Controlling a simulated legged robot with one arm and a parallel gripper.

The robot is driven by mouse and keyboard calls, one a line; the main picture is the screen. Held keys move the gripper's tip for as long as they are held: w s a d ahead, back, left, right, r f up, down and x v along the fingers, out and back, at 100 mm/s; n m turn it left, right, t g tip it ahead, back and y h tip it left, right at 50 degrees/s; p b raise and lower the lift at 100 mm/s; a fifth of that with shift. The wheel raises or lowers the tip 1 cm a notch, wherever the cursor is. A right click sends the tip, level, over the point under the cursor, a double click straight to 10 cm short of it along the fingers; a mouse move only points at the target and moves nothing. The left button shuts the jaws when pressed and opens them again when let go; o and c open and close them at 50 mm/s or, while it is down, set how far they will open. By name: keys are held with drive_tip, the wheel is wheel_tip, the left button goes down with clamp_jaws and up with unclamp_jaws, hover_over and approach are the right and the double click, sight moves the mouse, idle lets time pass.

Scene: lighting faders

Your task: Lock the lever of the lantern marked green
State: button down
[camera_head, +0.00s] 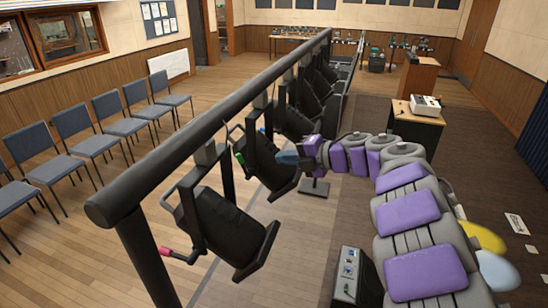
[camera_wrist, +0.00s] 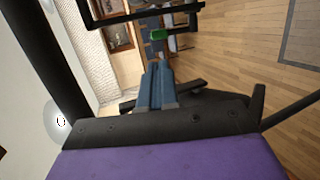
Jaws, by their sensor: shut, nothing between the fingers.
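The lantern with the green mark (camera_head: 268,168) is the second black lantern from the near end of the overhead bar. Its lever's green grip (camera_head: 239,158) shows at the lantern's left side in the head view. My gripper (camera_head: 281,158), with blue fingers, is at the lantern's right side, apart from the green grip.
The thick black bar (camera_head: 200,130) runs from near left to far right, with several lanterns below. The nearest lantern (camera_head: 225,225) has a red-ended lever (camera_head: 166,251). Blue chairs (camera_head: 75,130) line the left wall. A black box (camera_head: 355,277) stands at bottom centre.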

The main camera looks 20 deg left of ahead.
sight(241, 158)
drive_tip(key=p+x, duration=0.2)
drive_tip(key=x, duration=1)
drive_tip(key=shift+a+f, duration=0.1)
drive_tip(key=shift+a, duration=0.05)
drive_tip(key=shift+w+a, duration=0.1)
drive_tip(key=shift+a, duration=0.05)
drive_tip(key=shift+a+r+p, duration=0.2)
drive_tip(key=shift+a+p, duration=0.1)
drive_tip(key=shift+p, duration=0.55)
drive_tip(key=shift+a+f, duration=0.15)
drive_tip(key=shift+a, duration=0.05)
drive_tip(key=shift+d, duration=0.15)
